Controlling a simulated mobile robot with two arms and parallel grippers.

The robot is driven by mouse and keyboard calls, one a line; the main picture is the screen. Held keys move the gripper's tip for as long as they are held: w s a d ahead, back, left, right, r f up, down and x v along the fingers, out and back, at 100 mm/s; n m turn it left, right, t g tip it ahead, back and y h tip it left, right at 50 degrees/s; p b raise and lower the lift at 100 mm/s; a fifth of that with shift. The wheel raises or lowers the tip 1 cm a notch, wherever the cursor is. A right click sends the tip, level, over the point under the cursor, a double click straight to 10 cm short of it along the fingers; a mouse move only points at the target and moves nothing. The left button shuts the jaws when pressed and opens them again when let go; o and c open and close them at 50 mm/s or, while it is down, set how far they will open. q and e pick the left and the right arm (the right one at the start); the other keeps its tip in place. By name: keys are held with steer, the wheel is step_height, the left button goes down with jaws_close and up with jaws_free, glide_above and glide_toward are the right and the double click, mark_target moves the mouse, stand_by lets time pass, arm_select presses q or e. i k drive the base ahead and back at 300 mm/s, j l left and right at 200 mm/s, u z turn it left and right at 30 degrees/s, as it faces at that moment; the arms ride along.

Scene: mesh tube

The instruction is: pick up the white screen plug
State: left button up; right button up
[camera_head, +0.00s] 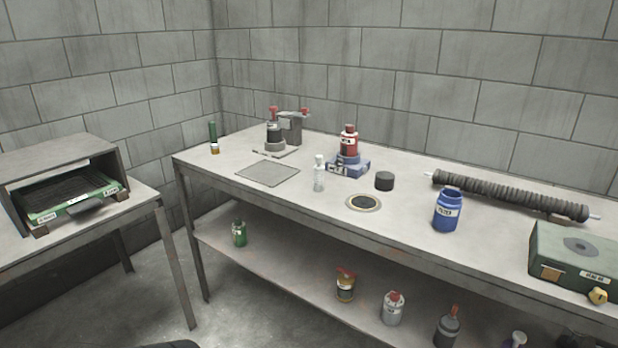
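A small pale, partly see-through upright piece with a white top (319,174) stands near the front edge of the long table, left of centre. It is the whitest free-standing thing on the tabletop, but I cannot tell for sure that it is the white screen plug. A dark ribbed tube (510,197) lies along the back right of the table, with a thin white tip at each end. Neither of my grippers shows in the head view.
The long table (225,158) also holds a flat grey plate (268,173), a round disc (363,203), a black cylinder (384,181), a red bottle (348,142), a blue jar (447,210) and a green box (575,257). Several bottles stand on the lower shelf. A side table is left.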

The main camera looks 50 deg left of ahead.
mark_target(319, 169)
steer(key=u, duration=1.6)
